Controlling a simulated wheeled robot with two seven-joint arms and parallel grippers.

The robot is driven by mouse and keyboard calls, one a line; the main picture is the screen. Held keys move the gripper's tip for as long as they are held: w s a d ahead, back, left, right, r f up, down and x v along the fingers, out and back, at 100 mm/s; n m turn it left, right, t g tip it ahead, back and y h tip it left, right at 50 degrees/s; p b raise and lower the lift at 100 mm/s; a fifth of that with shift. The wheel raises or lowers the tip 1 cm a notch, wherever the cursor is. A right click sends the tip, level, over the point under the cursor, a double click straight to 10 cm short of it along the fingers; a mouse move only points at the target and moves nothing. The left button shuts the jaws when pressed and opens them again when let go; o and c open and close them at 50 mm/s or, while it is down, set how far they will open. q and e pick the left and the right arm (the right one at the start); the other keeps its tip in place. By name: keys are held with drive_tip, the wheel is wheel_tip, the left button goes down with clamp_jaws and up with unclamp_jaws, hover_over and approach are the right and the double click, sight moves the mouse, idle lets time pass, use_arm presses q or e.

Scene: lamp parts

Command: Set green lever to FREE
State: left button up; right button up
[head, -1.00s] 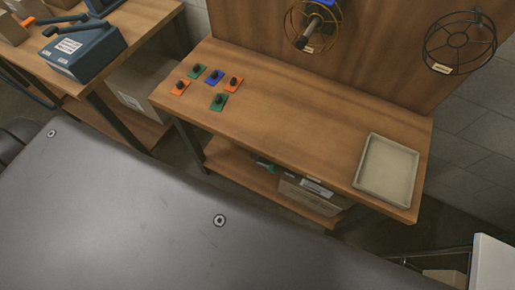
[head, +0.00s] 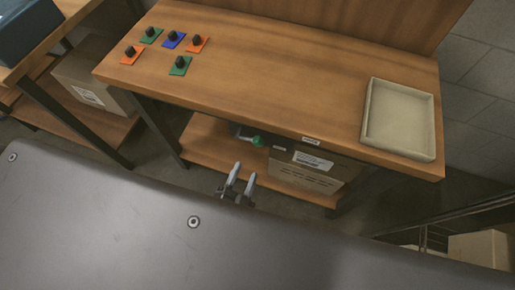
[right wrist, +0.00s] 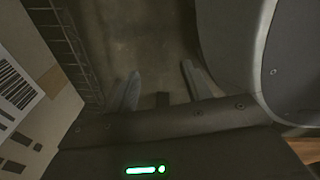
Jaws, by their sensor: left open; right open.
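A small green-ended part (head: 258,141), which looks like the green lever, shows under the front edge of the wooden table (head: 270,75). Its setting cannot be read, and the tabletop partly hides it. A small pale label (head: 311,141) sits on the table's front edge to its right; its text is too small to read. My left gripper (head: 243,170) is open and empty, below the green part in the head view and apart from it. My right gripper (right wrist: 160,72) is open and empty over the floor in the right wrist view.
Several coloured plates with black knobs, one a blue plate (head: 174,42), sit at the table's left. An empty tray (head: 371,115) lies at its right. A cardboard box (head: 305,172) stands on the lower shelf. A carton (right wrist: 35,90) and wire rack (right wrist: 68,45) flank my right gripper.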

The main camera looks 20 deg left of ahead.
sight(257, 144)
use_arm(q)
drive_tip(key=w, duration=1.1)
drive_tip(key=shift+d, duration=0.35)
drive_tip(key=shift+s, duration=0.1)
clamp_jaws()
